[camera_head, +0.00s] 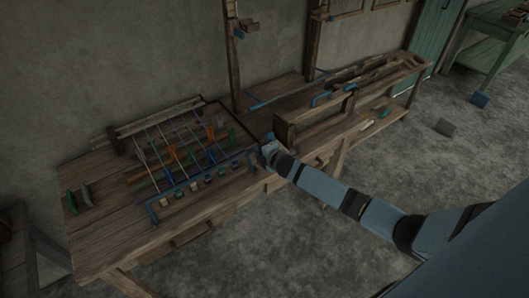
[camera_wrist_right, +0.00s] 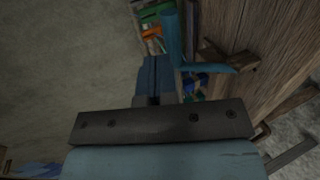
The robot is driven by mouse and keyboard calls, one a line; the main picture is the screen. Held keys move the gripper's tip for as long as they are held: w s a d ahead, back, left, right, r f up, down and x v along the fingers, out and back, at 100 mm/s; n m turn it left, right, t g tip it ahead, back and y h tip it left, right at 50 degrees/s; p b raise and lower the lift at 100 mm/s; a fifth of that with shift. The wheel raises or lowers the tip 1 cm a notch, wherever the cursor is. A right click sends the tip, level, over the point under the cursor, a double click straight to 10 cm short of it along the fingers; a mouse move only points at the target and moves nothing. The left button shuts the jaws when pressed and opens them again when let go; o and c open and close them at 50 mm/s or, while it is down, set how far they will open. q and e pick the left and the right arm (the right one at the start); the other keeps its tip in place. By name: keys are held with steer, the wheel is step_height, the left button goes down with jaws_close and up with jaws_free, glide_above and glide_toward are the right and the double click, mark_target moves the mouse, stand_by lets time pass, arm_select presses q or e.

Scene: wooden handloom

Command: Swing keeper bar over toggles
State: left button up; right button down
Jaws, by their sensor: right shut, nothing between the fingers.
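The handloom (camera_head: 185,150) lies on the workbench, with cords stretched across it and coloured pieces along them. A row of small toggles (camera_head: 194,187) runs along its front side. A thin bar with blue ends, which looks like the keeper bar (camera_head: 152,213), runs beside the toggles; its exact position is hard to tell. My right gripper (camera_head: 266,148) is at the right end of the loom, shut and empty. In the right wrist view its fingers (camera_wrist_right: 153,78) are together beside a blue upright part (camera_wrist_right: 172,38); contact cannot be told. My left gripper is out of view.
Green and grey pieces (camera_head: 79,196) lie at the bench's left end. A wooden box-like frame (camera_head: 310,120) stands just right of my right gripper. Wooden posts (camera_head: 232,60) rise behind the bench. The floor (camera_head: 290,250) in front is clear.

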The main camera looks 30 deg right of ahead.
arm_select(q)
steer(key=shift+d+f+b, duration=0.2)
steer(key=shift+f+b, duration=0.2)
arm_select(e)
steer(key=x, duration=0.3)
steer(key=shift+w+r, duration=0.1)
steer(key=shift+r, duration=0.2)
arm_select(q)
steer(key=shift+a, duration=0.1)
